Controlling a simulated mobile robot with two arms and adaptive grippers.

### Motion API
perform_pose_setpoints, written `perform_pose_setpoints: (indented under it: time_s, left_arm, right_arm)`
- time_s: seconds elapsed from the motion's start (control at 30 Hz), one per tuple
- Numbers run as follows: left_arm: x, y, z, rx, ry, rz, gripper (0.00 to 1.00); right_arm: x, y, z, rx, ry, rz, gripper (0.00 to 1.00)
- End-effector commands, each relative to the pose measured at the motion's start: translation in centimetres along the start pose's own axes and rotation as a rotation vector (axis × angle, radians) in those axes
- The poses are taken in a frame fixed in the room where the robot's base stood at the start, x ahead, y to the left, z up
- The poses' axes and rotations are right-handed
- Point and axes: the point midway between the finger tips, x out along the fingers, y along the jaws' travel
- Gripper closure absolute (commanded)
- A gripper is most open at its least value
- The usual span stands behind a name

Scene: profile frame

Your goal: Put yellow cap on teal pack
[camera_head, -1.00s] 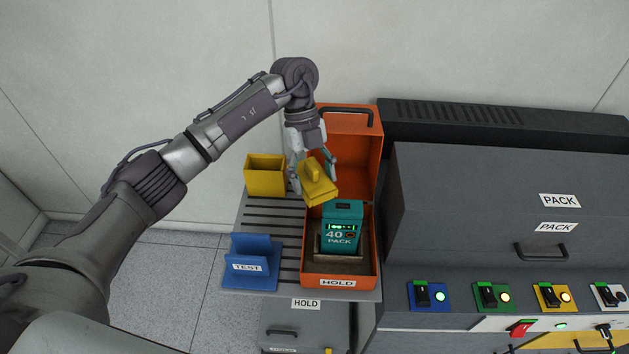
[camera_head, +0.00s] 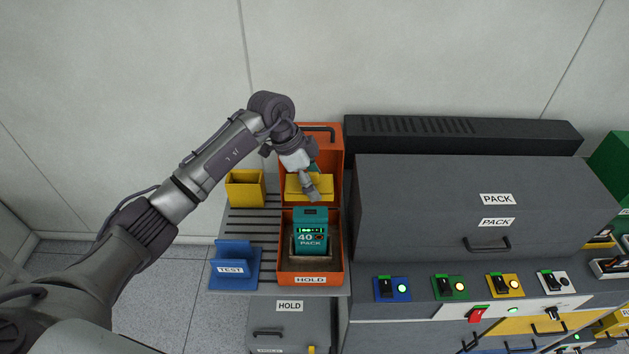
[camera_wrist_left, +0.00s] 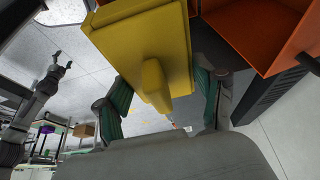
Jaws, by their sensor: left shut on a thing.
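The yellow cap (camera_head: 296,184) is a flat block with a raised grip. My left gripper (camera_head: 312,186) is shut on that grip. In the left wrist view the cap (camera_wrist_left: 140,45) fills the top middle, its grip between the two green-padded fingers (camera_wrist_left: 165,100). The teal pack (camera_head: 311,232), marked 40 PACK, stands upright in the orange HOLD box (camera_head: 293,279). The cap appears above and behind the pack, apart from it. In the left wrist view, a grey arm, seemingly mine, ends in my right gripper (camera_wrist_left: 62,62), its fingers apart.
The box's orange lid (camera_head: 325,150) stands open behind the cap. A yellow bin (camera_head: 244,189) and a blue TEST holder (camera_head: 233,268) stand left on the slatted shelf (camera_head: 253,228). A large grey PACK cabinet (camera_head: 420,200) closes off the right side.

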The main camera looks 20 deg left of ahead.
Motion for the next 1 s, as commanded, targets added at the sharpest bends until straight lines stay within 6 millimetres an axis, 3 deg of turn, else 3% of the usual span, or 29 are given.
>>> perform_pose_setpoints:
  time_s: [0.13,0.43,0.7,1.0]
  left_arm:
    - [-0.3,0.0,-0.1,0.000,0.004,-0.001,0.58]
    - [2.8,0.0,1.1,0.001,0.003,0.001,0.58]
    - [5.1,0.0,2.1,0.001,0.004,0.001,0.58]
    - [6.2,0.0,2.5,0.001,0.004,0.001,0.58]
  right_arm:
    - [-0.8,-0.2,-0.2,0.000,0.001,-0.002,0.24]
    - [1.1,0.7,1.8,-0.005,-0.025,0.008,0.24]
    - [2.2,0.8,1.8,-0.005,-0.023,0.009,0.24]
    - [2.8,0.8,1.6,-0.005,-0.020,0.009,0.24]
